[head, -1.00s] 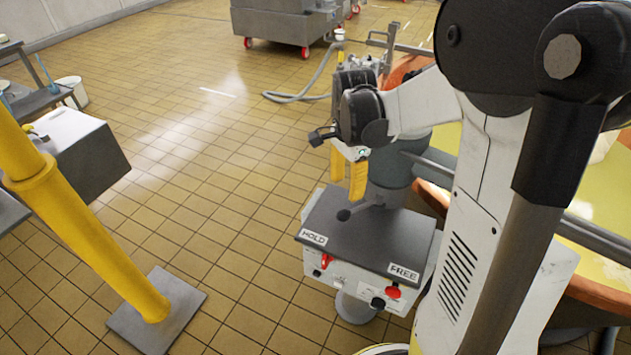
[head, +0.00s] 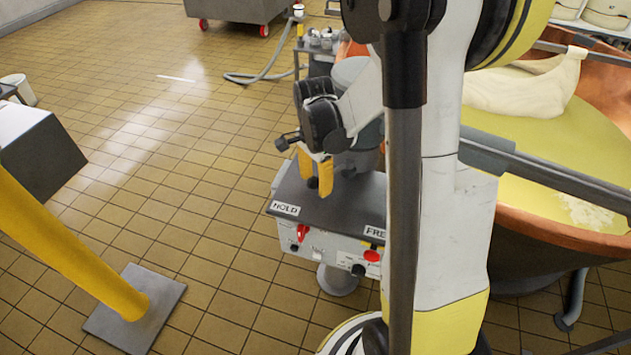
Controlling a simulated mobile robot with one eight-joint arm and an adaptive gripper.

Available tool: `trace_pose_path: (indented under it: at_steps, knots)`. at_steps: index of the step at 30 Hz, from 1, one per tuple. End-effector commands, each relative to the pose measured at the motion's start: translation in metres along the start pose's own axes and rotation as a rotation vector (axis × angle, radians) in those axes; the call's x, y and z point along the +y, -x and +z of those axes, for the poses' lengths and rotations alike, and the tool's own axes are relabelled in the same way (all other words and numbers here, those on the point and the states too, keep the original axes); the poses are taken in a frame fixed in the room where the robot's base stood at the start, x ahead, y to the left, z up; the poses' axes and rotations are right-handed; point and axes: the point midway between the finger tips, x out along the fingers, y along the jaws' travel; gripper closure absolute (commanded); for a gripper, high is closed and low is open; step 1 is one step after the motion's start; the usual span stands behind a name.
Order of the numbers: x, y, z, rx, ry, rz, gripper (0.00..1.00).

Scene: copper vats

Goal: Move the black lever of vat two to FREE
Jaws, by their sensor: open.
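The control box (head: 355,212) has a dark top with a HOLD label (head: 285,208) at its left front corner and a FREE label (head: 375,233) at its right, partly hidden by my arm. The black lever's knob (head: 313,183) stands on the HOLD side of the top. My gripper (head: 316,187) points down with its yellow fingers open. In the picture the knob shows at the fingertips, between the two fingers. I cannot tell whether they touch it. The lever's shaft is mostly hidden by the fingers.
A copper vat (head: 520,225) of yellow liquid stands to the right, behind my arm. The box front carries a red switch (head: 303,233) and a red button (head: 372,256). A yellow post (head: 75,250) stands at the left. The tiled floor between is clear.

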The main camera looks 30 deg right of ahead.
Motion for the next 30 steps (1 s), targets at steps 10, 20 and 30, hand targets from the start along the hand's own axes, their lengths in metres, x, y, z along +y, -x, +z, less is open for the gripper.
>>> trace_pose_path:
  at_steps: [10, 20, 30]
  knots:
    - [0.000, 0.000, 0.000, 0.000, 0.001, 0.000, 1.00]
    - [0.010, 0.000, 0.000, 0.002, 0.082, 0.000, 1.00]
    - [0.041, -0.001, -0.007, 0.007, 0.352, 0.001, 1.00]
